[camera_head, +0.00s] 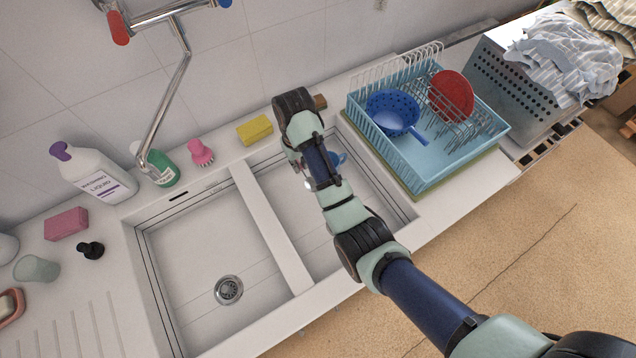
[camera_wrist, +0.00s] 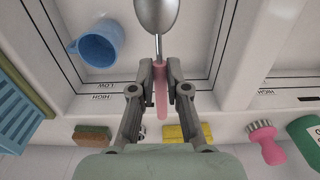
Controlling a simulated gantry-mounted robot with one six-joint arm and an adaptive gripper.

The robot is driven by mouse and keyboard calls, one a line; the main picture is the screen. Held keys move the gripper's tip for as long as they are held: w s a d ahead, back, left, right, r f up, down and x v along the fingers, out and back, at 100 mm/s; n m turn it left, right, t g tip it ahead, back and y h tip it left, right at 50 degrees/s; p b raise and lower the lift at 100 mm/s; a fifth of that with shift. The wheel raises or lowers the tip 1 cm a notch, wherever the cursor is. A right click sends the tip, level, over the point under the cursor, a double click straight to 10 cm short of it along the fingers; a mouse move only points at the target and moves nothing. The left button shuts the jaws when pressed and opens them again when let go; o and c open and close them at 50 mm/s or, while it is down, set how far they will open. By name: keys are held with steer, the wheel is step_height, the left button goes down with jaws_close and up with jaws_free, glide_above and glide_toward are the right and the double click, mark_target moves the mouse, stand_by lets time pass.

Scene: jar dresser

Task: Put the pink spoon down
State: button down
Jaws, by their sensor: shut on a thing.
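The pink spoon (camera_wrist: 161,90) has a pink handle and a metal bowl. In the wrist view, my gripper (camera_wrist: 160,72) is shut on its handle, with the bowl pointing to the top of the picture. The spoon is held above the sink near its back rim.
A blue mug (camera_wrist: 97,45) lies in the right basin (camera_head: 375,205). A yellow sponge (camera_head: 255,130) and a pink brush (camera_head: 201,152) sit on the back ledge. A blue dish rack (camera_head: 430,180) stands to the right. The left basin (camera_head: 190,255) is empty.

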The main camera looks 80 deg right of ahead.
mark_target(304, 196)
step_height(304, 196, down, 19)
steer(key=b, duration=0.5)
steer(key=shift+a, duration=0.1)
steer(key=shift+r, duration=0.15)
steer(key=c, duration=1.6)
jaws_free()
steer(key=shift+f, duration=0.2)
steer(key=o, duration=0.4)
steer(key=shift+o, duration=0.2)
steer(key=shift+r, duration=0.1)
step_height(304, 196, up, 12)
steer(key=p, duration=0.4)
